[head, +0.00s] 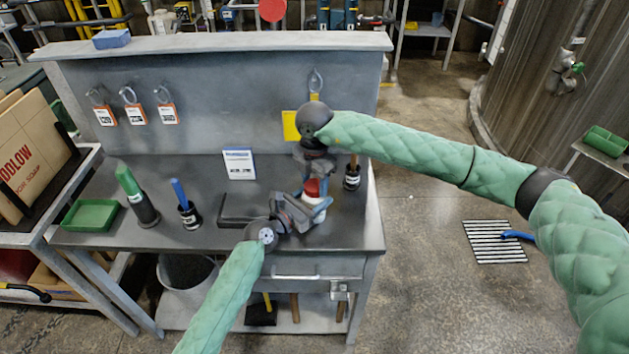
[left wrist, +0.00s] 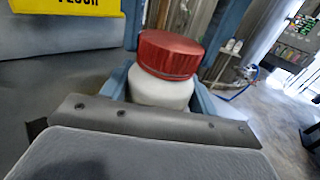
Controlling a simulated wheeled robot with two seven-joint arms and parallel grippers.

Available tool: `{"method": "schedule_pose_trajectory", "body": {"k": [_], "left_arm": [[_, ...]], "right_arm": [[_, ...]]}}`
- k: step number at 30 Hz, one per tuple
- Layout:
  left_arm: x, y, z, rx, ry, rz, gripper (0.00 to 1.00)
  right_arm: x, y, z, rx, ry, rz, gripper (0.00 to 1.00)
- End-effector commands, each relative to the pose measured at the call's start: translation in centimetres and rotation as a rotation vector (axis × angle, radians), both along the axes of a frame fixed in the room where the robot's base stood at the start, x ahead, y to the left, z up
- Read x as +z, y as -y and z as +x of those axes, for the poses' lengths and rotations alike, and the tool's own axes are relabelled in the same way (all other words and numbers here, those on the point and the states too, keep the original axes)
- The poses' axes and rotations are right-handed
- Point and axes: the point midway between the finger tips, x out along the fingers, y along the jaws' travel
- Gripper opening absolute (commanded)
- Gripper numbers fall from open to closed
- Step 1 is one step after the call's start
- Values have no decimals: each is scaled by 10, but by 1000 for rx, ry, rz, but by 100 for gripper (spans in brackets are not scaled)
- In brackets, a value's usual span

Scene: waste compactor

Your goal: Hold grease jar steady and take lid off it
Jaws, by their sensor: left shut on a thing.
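A white grease jar (head: 308,208) with a red lid (head: 312,187) stands over the right part of the grey workbench. My left gripper (head: 306,214) is shut on the jar's white body from the front. In the left wrist view, its blue fingers flank the white jar (left wrist: 160,92), and the red lid (left wrist: 170,55) sits on top. My right gripper (head: 314,178) comes down from above at the lid. Its fingers are largely hidden in the head view, and I cannot tell whether they touch the lid. Blue upright strips beside the lid in the wrist view may be those fingers.
On the workbench (head: 170,225) stand a green-topped bottle (head: 138,198), holders with a blue-handled tool (head: 186,207) and a wooden-handled tool (head: 352,174), a green tray (head: 90,215) and a white sign (head: 239,164). The back panel rises behind the jar.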

Motion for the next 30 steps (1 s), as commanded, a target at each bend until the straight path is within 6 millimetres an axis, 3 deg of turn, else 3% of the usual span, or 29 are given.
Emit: {"method": "schedule_pose_trajectory", "body": {"k": [8, 30], "left_arm": [[-1, 0, 0, -1, -1, 1, 0], [-1, 0, 0, -1, -1, 0, 0]], "right_arm": [[0, 0, 0, 187, 1, 0, 22], [1, 0, 0, 1291, -1, 1, 22]]}}
